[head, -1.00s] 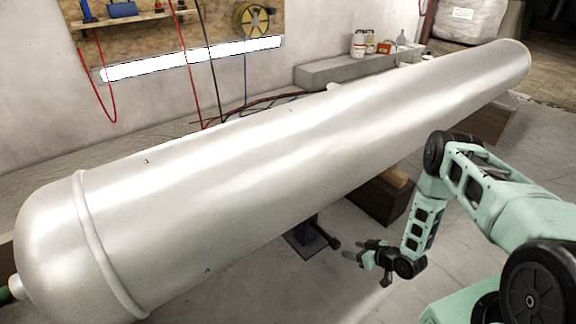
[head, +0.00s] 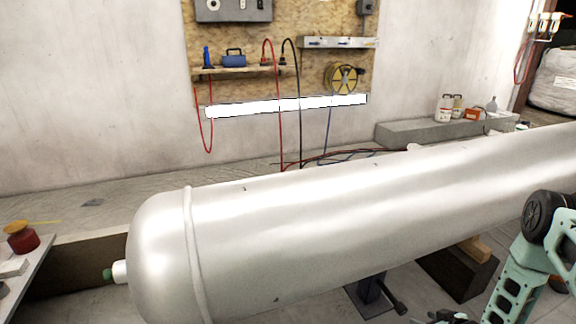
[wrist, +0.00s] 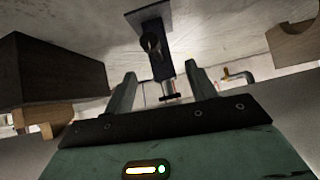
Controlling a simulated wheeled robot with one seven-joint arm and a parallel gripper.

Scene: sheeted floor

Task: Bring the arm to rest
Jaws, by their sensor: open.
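My arm (head: 515,280) shows at the lower right edge of the head view, in front of the large pale tank (head: 300,250). In the head view only a small dark part of my gripper shows at the bottom edge. In the wrist view my gripper (wrist: 160,70) has its two green fingers spread apart, with nothing held between them. Beyond the fingers is a dark metal stand (wrist: 160,50) with a flat plate. I cannot tell the exact distance to it.
The tank lies across the scene on wooden blocks (head: 460,275). A table (head: 18,285) with a red and yellow item (head: 22,237) stands at the left. A grey ledge (head: 420,133) with bottles runs along the wall.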

